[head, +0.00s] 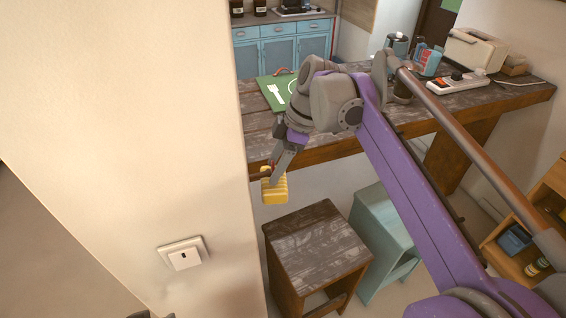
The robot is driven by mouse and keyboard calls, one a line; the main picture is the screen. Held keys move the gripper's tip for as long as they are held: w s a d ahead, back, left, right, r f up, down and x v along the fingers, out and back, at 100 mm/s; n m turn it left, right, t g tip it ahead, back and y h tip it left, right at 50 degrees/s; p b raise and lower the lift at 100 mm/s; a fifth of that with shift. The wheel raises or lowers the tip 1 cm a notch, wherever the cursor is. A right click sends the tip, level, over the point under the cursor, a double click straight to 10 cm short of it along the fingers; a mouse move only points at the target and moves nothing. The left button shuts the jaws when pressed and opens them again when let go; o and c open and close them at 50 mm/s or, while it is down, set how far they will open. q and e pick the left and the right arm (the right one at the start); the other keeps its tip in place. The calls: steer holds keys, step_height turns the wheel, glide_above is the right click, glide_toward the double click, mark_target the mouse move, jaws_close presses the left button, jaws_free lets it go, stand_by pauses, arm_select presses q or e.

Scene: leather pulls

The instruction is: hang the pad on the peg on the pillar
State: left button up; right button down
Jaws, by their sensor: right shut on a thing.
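The yellow ribbed pad (274,190) hangs just right of the pillar's edge. My right gripper (277,172) points down from the right and is shut on the pad's top. The cream pillar (130,110) fills the left of the view. A small dark reddish piece (265,173) shows between the pillar's edge and the gripper; I cannot tell whether it is the peg or whether it touches the pad.
A wall socket (184,254) sits low on the pillar. A dark wooden counter (258,127) with a green board (272,92) runs behind my right arm. A brown stool (316,246) and a pale blue stool (385,240) stand below the pad.

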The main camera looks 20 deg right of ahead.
mark_target(263, 173)
steer(key=shift+a+f, duration=0.15)
steer(key=shift+a, duration=0.9)
steer(key=shift+a+f, duration=0.45)
steer(key=shift+a, duration=0.05)
steer(key=shift+c, duration=0.4)
jaws_free()
